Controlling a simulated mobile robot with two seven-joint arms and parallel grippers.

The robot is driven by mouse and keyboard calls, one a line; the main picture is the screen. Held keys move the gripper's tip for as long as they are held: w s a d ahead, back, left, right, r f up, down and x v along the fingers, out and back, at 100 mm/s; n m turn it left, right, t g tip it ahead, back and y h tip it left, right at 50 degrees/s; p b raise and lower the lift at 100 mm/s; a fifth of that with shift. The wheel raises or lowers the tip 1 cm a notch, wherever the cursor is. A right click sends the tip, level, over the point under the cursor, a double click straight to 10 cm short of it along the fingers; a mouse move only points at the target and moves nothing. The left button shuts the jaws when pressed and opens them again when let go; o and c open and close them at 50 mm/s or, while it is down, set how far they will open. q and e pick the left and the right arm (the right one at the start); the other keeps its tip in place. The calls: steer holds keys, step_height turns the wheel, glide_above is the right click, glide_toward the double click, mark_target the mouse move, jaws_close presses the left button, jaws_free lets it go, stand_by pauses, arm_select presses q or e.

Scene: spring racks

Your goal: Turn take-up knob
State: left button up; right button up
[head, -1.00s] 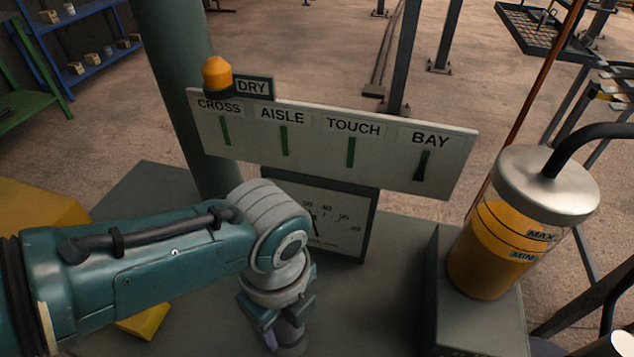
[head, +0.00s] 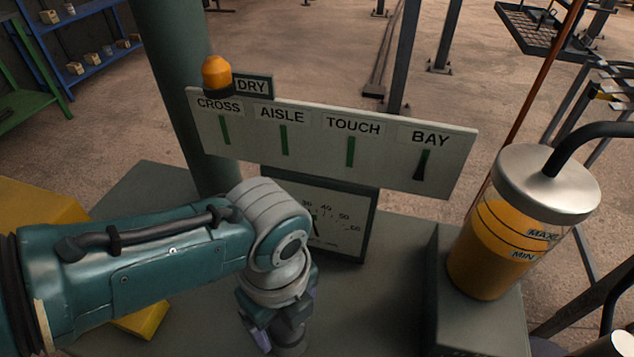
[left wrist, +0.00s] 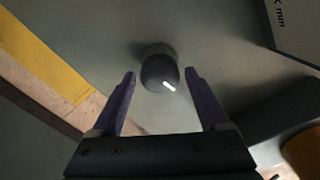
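The take-up knob (left wrist: 158,70) is a dark round knob with a white mark pointing to the lower right in the left wrist view. It stands on a grey-green surface. My left gripper (left wrist: 160,77) is open, with one purple finger on each side of the knob; small gaps seem to show on both sides. In the head view my left gripper (head: 272,335) points down at the console, and the knob is mostly hidden below it. A dial gauge (head: 338,232) behind my wrist is partly covered by my arm. My right gripper is not in view.
A sign panel (head: 375,165) labelled CROSS, AISLE, TOUCH and BAY stands behind, with an amber lamp (head: 216,74) at its left end. A jar of amber liquid (head: 490,250) marked MAX and MIN stands at the right. Bare console top (head: 395,290) lies between gripper and jar.

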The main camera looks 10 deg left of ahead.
arm_select(q)
steer(key=shift+o, duration=0.7)
steer(key=shift+r+p, duration=0.3)
steer(key=shift+r, duration=0.1)
step_height(320, 180, up, 9)
steer(key=p, duration=0.4)
